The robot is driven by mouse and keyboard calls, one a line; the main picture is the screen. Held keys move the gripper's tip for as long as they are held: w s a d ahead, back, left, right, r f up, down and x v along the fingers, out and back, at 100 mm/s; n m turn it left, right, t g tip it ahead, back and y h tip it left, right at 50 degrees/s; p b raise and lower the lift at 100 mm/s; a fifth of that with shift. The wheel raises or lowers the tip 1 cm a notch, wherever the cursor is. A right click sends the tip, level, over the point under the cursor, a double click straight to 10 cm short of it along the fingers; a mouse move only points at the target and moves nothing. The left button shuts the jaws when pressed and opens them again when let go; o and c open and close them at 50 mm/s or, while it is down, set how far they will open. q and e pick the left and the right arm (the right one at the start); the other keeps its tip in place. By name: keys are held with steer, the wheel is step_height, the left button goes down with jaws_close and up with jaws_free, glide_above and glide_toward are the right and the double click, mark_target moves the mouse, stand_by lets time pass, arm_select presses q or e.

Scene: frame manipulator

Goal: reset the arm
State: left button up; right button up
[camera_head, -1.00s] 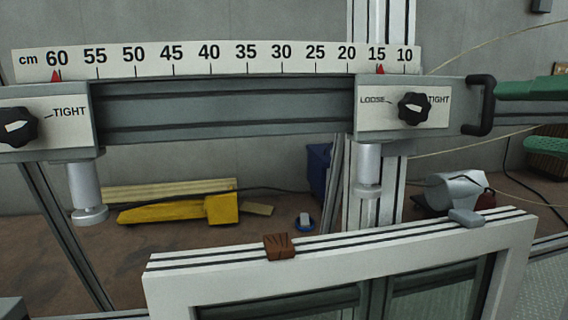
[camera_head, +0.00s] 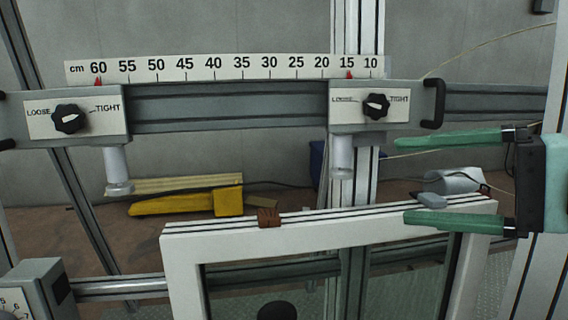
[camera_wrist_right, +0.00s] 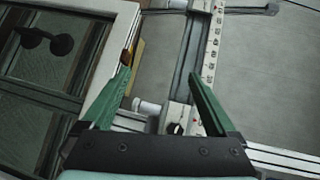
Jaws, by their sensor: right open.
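My right gripper (camera_head: 408,181) comes in from the right in the head view. Its two green fingers are wide apart with nothing between them. It is right of the right clamp block (camera_head: 369,107) and its black handle, and the lower finger overlaps the top right of the white window frame (camera_head: 180,262). The right wrist view shows the same open fingers (camera_wrist_right: 160,62), with the window frame (camera_wrist_right: 118,50) at left and the ruler rail beyond. My left gripper is not in view.
A ruler scale (camera_head: 220,69) runs above the grey rail. The left clamp block (camera_head: 75,115) has a black knob. A brown block (camera_head: 269,217) and a grey piece (camera_head: 430,200) sit on the frame's top. A yellow tool (camera_head: 185,203) lies behind.

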steer(key=w+a+f+m+g+y+p, duration=0.1)
steer(key=a+f+m+g+y+p, duration=0.1)
steer(key=a+m+g+y, duration=0.35)
steer(key=w+d+f+m+t+h+p, duration=0.25)
steer(key=w+f+m+t, duration=0.4)
steer(key=m, duration=1.15)
steer(key=w+d+f+m+t+h+p, duration=0.1)
steer(key=w+d+f+m+t+h, duration=0.25)
steer(key=f+m+t, duration=1.05)
steer(key=s+d+f+m+g+h+p, duration=0.1)
steer(key=s+f+m+g+h, duration=0.25)
steer(key=f+m, duration=0.4)
steer(key=s+d+f+m+g+h+p, duration=0.1)
steer(key=s+f+m+g+h, duration=0.3)
steer(key=f+m, duration=0.4)
arm_select(q)
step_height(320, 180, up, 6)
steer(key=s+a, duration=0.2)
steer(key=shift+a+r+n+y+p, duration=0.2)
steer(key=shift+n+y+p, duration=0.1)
steer(key=shift+p, duration=0.15)
arm_select(e)
steer(key=s+a+f+m+g+h, duration=0.1)
steer(key=s+a+f+m+g, duration=0.1)
steer(key=s+f+m+g, duration=0.6)
steer(key=s+f+m, duration=0.1)
steer(key=s+f, duration=0.5)
steer(key=shift+a+m+h, duration=0.15)
steer(key=shift+m+h, duration=0.15)
